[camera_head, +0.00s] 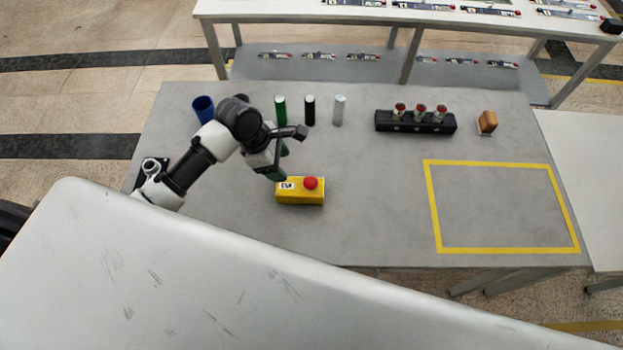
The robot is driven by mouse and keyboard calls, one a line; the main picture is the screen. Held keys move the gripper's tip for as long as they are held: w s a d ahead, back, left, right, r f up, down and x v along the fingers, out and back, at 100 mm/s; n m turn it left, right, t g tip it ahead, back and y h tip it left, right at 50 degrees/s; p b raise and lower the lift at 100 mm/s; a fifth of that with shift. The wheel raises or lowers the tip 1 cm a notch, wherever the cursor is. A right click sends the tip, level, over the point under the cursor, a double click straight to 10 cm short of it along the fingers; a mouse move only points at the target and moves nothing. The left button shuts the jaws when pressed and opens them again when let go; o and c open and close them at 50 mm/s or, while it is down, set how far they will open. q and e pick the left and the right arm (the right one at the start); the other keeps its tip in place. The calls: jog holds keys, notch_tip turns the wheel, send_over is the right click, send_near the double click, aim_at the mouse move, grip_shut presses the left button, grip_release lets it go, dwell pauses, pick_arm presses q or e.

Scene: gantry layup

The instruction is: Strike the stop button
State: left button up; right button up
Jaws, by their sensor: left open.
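The stop button is a red mushroom knob (311,183) on the right part of a yellow box (301,197) with a white label. The box lies on the grey table (360,220), left of its middle. My left gripper (280,163) is open, just above and left of the yellow box in the picture. Its lower fingertip shows close to the box's upper left corner; I cannot tell whether it touches. The red knob is in plain view, with no finger over it. My right gripper is out of view.
Behind stand a blue cup (203,109) and green (280,109), black (310,109) and silver (339,109) cylinders. A black block (415,123) with red-topped parts and a brown block (487,122) are at back right. The yellow-taped area (429,205) is empty.

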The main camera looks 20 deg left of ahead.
pick_arm(q)
grip_shut()
dwell(1.4)
